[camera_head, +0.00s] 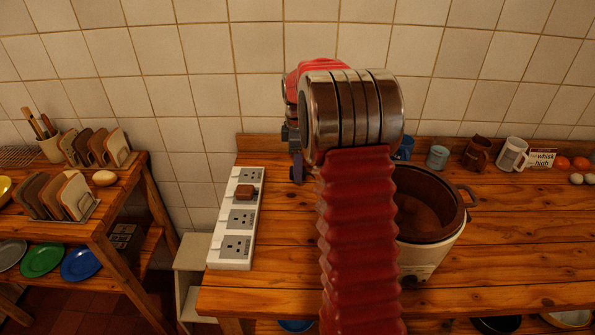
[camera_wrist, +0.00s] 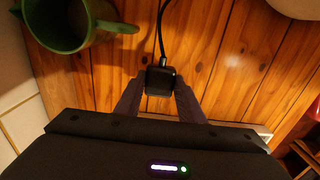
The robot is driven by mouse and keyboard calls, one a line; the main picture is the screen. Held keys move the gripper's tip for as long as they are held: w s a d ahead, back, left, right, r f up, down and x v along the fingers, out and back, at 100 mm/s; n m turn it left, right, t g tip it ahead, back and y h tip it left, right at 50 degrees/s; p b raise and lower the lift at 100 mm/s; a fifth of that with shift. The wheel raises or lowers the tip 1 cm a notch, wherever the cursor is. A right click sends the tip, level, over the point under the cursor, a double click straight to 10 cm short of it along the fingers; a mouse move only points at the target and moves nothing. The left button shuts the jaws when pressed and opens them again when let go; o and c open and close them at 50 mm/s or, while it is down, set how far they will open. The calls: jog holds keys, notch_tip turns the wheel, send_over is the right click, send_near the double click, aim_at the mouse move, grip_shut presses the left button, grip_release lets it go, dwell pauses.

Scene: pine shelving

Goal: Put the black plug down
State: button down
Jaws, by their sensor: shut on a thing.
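The black plug (camera_wrist: 160,79) is in the wrist view, with a black cable running up from it. My gripper (camera_wrist: 159,88) has a finger on each side of the plug and is shut on it. Wooden planks lie behind the plug; I cannot tell whether it touches them. In the head view my red arm and its metal joint cover the middle of the picture. Only a dark part of my wrist shows there, left of the joint, and the plug is hidden.
A pot (camera_head: 440,240) stands right of my arm. A green mug (camera_wrist: 60,35) is near the cable. The bench's right front is clear.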

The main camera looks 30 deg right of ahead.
jog(key=shift+f, duration=0.65)
jog(key=shift+f, duration=0.55)
jog(key=c, duration=1.2)
grip_release()
notch_tip(320, 180, up, 13)
jog(key=shift+r, duration=0.1)
